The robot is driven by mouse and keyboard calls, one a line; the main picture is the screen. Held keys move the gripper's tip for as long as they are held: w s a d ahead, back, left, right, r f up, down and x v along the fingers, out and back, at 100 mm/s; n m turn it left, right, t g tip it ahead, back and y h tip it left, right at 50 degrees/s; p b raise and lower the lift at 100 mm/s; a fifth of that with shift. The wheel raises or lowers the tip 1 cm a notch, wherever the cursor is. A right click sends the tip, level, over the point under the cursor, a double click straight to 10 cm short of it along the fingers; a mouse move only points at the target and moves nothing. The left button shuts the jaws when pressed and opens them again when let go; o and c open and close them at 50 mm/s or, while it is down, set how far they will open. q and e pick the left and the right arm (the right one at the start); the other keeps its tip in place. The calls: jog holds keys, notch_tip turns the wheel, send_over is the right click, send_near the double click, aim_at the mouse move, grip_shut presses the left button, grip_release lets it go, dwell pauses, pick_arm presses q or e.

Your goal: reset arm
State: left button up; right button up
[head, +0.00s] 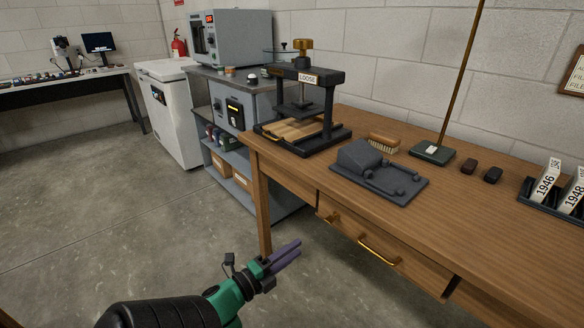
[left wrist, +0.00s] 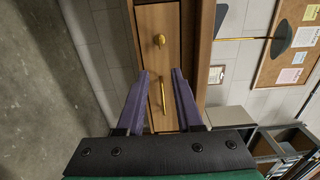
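My left gripper (head: 286,252) is in the lower middle of the head view, in front of the wooden bench and apart from it. Its two purple fingers show in the left wrist view (left wrist: 160,85), spread apart with nothing between them. Beyond them is a wooden drawer front (left wrist: 158,60) with a brass knob (left wrist: 159,40) and a brass bar handle (left wrist: 163,93). My right gripper is in neither view.
The wooden bench (head: 470,235) holds a press (head: 303,100) marked LOOSE, a brush (head: 384,143), a dark grey device (head: 375,172) and a rack of numbered cards (head: 545,190). A grey shelf unit (head: 228,160) stands behind. The concrete floor (head: 110,215) at left is clear.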

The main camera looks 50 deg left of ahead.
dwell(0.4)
pick_arm(q)
notch_tip(320, 180, down, 13)
jog(key=w+n+g+y, duration=0.2)
jog(key=n+g+y, duration=0.15)
jog(key=n, duration=0.45)
jog(key=s+d+f+n+g+h, duration=0.1)
jog(key=s+d+f+n+g, duration=0.25)
jog(key=f, duration=0.45)
jog(key=s+d+f+n+g+h, duration=0.2)
jog(key=d+f+g, duration=0.2)
jog(key=f, duration=0.4)
jog(key=s+d+f+n+g+h, duration=0.1)
jog(key=s+d+f+n+g, duration=0.1)
jog(key=s+d+f+g, duration=0.6)
jog(key=s+a+r+t+p, duration=0.2)
jog(key=s+r+p, duration=0.9)
jog(key=p, duration=1)
jog(key=s+a, duration=0.1)
jog(key=s, duration=0.2)
jog(key=shift+a+r, duration=0.4)
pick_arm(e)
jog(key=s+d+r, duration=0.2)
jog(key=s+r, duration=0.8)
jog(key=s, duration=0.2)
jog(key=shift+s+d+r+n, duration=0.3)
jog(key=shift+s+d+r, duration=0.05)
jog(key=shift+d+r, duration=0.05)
